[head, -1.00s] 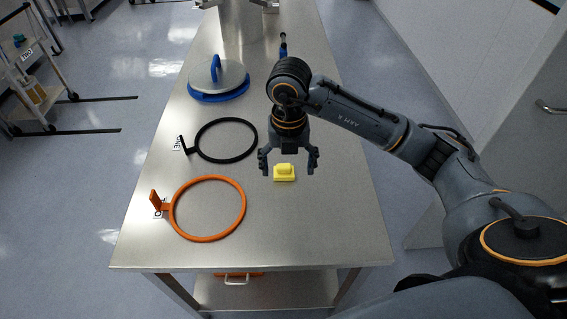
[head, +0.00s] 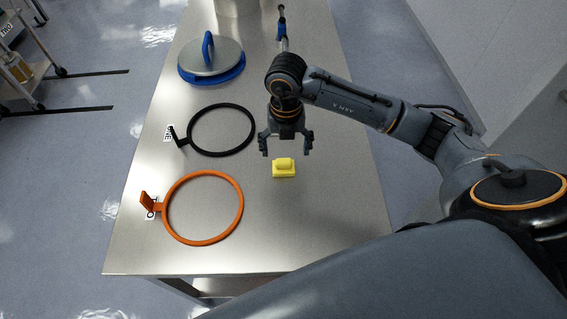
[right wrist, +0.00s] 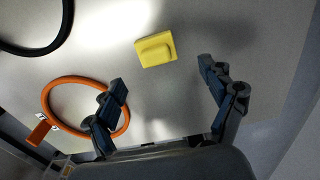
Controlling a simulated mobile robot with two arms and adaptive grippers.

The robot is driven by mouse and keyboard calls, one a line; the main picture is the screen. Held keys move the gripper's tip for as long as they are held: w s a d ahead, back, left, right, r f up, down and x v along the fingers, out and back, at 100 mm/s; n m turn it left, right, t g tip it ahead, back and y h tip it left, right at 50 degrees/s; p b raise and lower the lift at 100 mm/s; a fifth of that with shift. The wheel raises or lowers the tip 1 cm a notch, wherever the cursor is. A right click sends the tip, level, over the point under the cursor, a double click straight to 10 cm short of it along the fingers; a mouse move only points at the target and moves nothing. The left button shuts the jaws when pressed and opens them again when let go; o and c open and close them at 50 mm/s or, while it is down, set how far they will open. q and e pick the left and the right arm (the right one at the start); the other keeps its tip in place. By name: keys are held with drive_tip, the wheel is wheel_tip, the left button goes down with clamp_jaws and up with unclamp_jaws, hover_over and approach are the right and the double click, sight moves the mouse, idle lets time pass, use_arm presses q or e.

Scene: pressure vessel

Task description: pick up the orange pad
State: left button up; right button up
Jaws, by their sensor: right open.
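No separate orange pad shows; the orange thing is a flat ring (head: 202,241) with an upright tab (head: 147,201), lying near the table's front left. It also shows in the right wrist view (right wrist: 47,98), partly behind a finger. A yellow block (head: 284,171) with a raised grip lies to its right, and in the right wrist view (right wrist: 156,50) near the top. My right gripper (head: 287,151) is open and empty, just behind the yellow block in the head view. Its spread fingers (right wrist: 165,82) show in the right wrist view. My left gripper is out of view.
A black ring (head: 222,153) with a tab lies behind the orange one. Farther back are a round metal lid on a blue base (head: 211,60) and a blue-handled tool (head: 282,28). The metal table (head: 260,225) is bare at front right. A cart (head: 18,68) stands left.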

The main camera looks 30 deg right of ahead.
sight(283, 161)
drive_tip(key=shift+w+f, duration=0.2)
drive_tip(key=shift+f, duration=0.95)
drive_tip(key=f+p, duration=0.1)
drive_tip(key=f, duration=0.3)
drive_tip(key=shift+a+f+p, duration=0.2)
drive_tip(key=shift+p, duration=0.2)
drive_tip(key=shift+w+f, duration=0.1)
drive_tip(key=shift+f, duration=0.1)
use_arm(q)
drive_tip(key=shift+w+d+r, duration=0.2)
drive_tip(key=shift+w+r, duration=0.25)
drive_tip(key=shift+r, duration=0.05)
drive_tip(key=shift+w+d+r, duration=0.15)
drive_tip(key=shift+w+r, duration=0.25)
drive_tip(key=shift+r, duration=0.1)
use_arm(e)
drive_tip(key=shift+c, duration=0.8)
drive_tip(key=c, duration=1.2)
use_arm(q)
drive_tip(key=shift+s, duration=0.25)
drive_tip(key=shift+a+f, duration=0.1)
use_arm(e)
drive_tip(key=shift+r, duration=0.1)
